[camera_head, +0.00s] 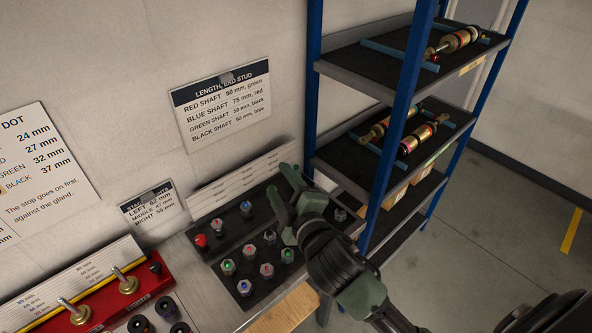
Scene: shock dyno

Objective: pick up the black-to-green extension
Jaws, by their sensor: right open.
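Several small metal hex pieces with coloured tops stand on a black tray (263,297). Two show green tops, one at the left (228,266) and one at the right (287,255). Others show red (266,270) or blue (244,287). I cannot tell which is the black-to-green extension, as their lower ends are hidden. My right gripper (281,181) is open and empty, its green fingers over the back right of the tray. It hides part of the tray. A further hex piece (340,214) stands to the right of its wrist. My left gripper is not in view.
A blue-framed rack (397,115) with shock absorbers on its shelves stands close to the right of my right arm. A red block (103,306) with brass parts lies at the left. Signs (221,100) hang on the wall behind. Open floor (510,230) lies at the right.

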